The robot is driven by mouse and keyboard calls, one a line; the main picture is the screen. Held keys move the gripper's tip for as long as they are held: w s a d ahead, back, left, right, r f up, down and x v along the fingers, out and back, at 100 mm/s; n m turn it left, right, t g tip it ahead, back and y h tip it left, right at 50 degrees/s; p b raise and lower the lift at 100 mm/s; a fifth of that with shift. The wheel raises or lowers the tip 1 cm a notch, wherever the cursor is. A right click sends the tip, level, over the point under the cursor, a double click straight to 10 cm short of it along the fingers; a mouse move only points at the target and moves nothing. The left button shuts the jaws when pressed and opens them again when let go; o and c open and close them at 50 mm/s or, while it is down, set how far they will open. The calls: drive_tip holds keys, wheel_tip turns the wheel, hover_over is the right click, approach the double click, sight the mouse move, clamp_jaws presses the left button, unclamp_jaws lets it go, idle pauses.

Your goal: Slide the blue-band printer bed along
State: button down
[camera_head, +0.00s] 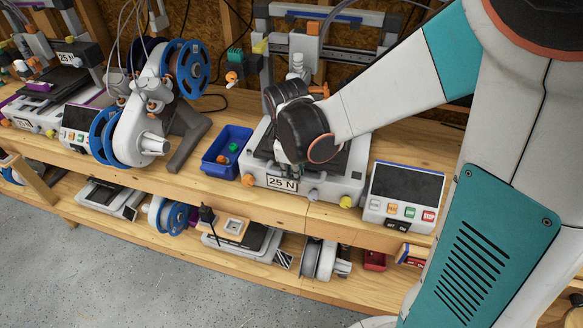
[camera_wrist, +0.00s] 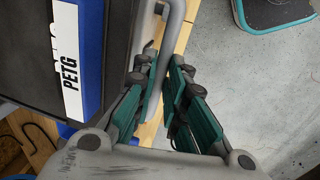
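The blue-band bed shows in the wrist view as a dark plate with a blue band (camera_wrist: 88,60) and a white "PETG" label (camera_wrist: 68,75). A grey bar-like handle (camera_wrist: 160,72) runs along its right side. My gripper (camera_wrist: 162,66) has its green-padded fingers on either side of this bar, with a small gap visible; contact at the left finger is unclear. In the head view my gripper (camera_head: 290,162) reaches down over the front of the middle printer (camera_head: 330,182), marked "25 N". My wrist hides most of its bed, and the blue band cannot be seen there.
A blue bin (camera_head: 226,150) stands just left of the middle printer. A control panel (camera_head: 401,195) stands to its right. Spools on a stand (camera_head: 145,130) and another printer (camera_head: 40,105) are farther left. The floor (camera_head: 150,270) in front is clear.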

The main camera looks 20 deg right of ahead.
drive_tip(key=w+d, duration=0.3)
drive_tip(key=w, duration=0.2)
drive_tip(key=w+d, duration=0.2)
drive_tip(key=shift+w+d, duration=0.3)
drive_tip(key=c, duration=1.6)
unclamp_jaws()
drive_tip(key=shift+c, duration=0.2)
drive_tip(key=shift+r, duration=0.1)
drive_tip(key=r, duration=0.4)
drive_tip(key=s+a+r, duration=0.1)
drive_tip(key=r, duration=0.2)
drive_tip(key=s+r, duration=0.1)
drive_tip(key=r, duration=0.3)
drive_tip(key=shift+a+r, duration=0.2)
drive_tip(key=shift+r, duration=0.1)
